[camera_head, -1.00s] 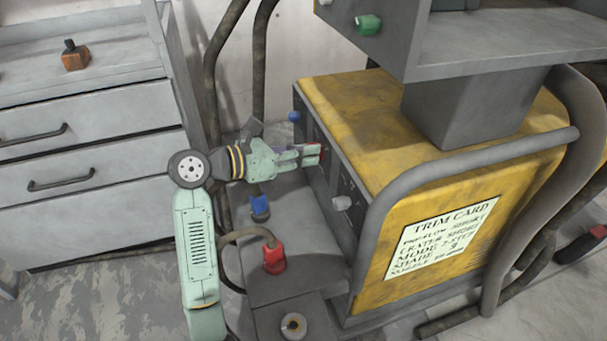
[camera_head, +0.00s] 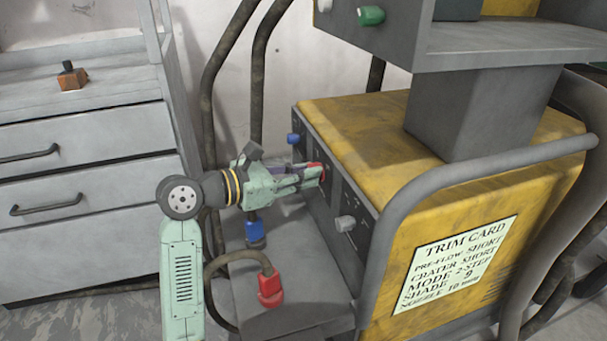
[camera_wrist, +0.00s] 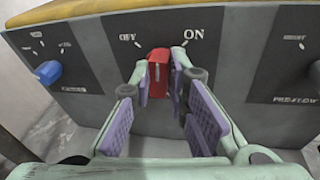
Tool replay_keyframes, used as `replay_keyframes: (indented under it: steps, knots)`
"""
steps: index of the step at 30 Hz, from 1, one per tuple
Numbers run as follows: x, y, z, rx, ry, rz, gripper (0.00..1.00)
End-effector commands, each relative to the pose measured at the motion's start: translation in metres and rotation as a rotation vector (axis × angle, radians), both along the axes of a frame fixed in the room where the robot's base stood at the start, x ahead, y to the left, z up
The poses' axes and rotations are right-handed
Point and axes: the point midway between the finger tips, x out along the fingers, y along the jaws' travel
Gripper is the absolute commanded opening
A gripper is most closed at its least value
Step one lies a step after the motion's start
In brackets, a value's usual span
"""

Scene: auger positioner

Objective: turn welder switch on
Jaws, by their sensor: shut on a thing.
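The welder (camera_head: 370,135) is a yellow and grey box on the right in the head view. Its red switch (camera_wrist: 158,72) sits on the dark front panel in the wrist view, between the labels OFF on its left and ON on its right. The red switch tilts slightly, and its upper part lies just left of the ON label. My gripper (camera_wrist: 161,72) is shut on the switch, with one fingertip on each side. In the head view the gripper (camera_head: 318,176) reaches the panel from the left and hides most of the switch.
A blue knob (camera_wrist: 48,72) is left of the switch, and a PRE-FLOW dial panel (camera_wrist: 297,60) is right. A grey knob (camera_head: 345,223) sticks out of the front. Blue and red connectors (camera_head: 270,288) stand below my arm. A drawer cabinet (camera_head: 85,160) stands left.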

Motion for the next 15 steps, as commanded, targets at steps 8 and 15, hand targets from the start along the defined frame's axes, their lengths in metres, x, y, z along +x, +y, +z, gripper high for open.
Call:
replay_keyframes:
  steps: [8, 15]
  knots:
    - [-0.0003, 0.0001, 0.0003, 0.000, 0.000, 0.000, 0.29]
    - [-0.0001, 0.0000, 0.0000, 0.000, 0.000, 0.000, 0.35]
